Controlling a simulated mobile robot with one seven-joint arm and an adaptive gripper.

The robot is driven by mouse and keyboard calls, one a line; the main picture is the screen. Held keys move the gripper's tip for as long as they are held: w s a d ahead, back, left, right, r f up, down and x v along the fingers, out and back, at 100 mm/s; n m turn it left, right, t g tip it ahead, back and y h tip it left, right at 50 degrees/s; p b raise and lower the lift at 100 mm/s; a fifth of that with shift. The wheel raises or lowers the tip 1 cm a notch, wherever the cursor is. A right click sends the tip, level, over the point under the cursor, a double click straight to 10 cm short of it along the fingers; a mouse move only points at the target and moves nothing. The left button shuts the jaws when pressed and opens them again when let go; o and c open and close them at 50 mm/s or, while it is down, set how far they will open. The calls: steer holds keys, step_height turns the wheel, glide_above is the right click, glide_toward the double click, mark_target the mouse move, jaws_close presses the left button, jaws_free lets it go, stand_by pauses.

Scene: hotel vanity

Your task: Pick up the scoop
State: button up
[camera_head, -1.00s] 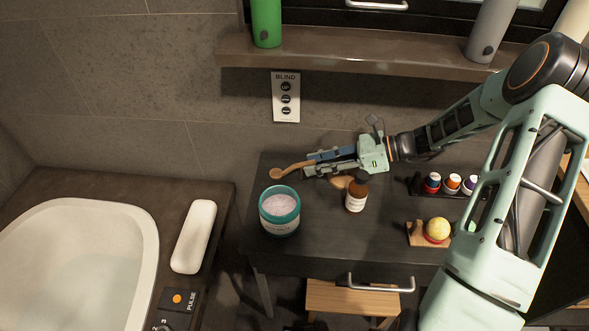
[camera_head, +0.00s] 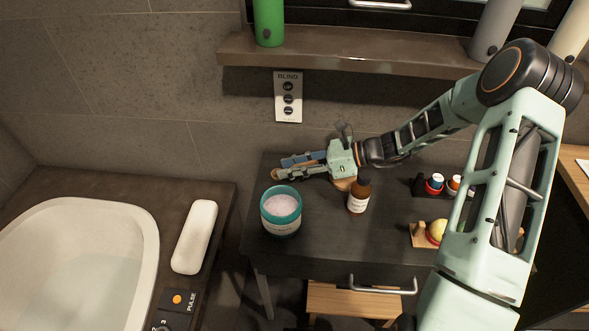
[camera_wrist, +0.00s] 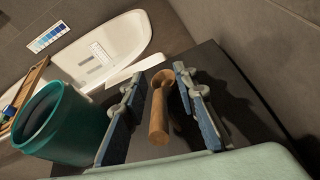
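The wooden scoop (camera_wrist: 159,115) lies between the two fingers of my gripper in the wrist view, bowl end pointing away from me, with a gap on each side. In the head view only a little of its bowl (camera_head: 278,174) shows at the fingertips; the fingers hide most of the rest. My gripper (camera_head: 285,168) is open, low over the back left of the dark table; it also shows in the wrist view (camera_wrist: 158,85). I cannot tell its exact height above the tabletop.
A teal jar of white salts (camera_head: 281,212) stands just in front of the fingers. A brown bottle (camera_head: 359,196) stands right of it. Small bottles (camera_head: 435,184) and a yellow ball (camera_head: 436,231) are farther right. The wall and a shelf (camera_head: 350,52) are behind.

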jaws_close()
steer(key=shift+r, duration=0.1)
steer(key=shift+r, duration=0.2)
step_height(320, 180, up, 3)
steer(key=shift+s+d+r+p, duration=0.1)
steer(key=shift+s+p, duration=0.05)
steer(key=shift+p, duration=0.25)
steer(key=s+d+r+p, duration=0.1)
steer(key=s+d+r, duration=0.1)
steer(key=s+r, duration=0.2)
steer(key=s+d+r+p, duration=0.1)
steer(key=s+d+r, duration=0.2)
steer(key=s+r, duration=0.2)
steer(key=s, duration=0.3)
steer(key=shift+s+d, duration=0.25)
steer(key=shift+d, duration=0.05)
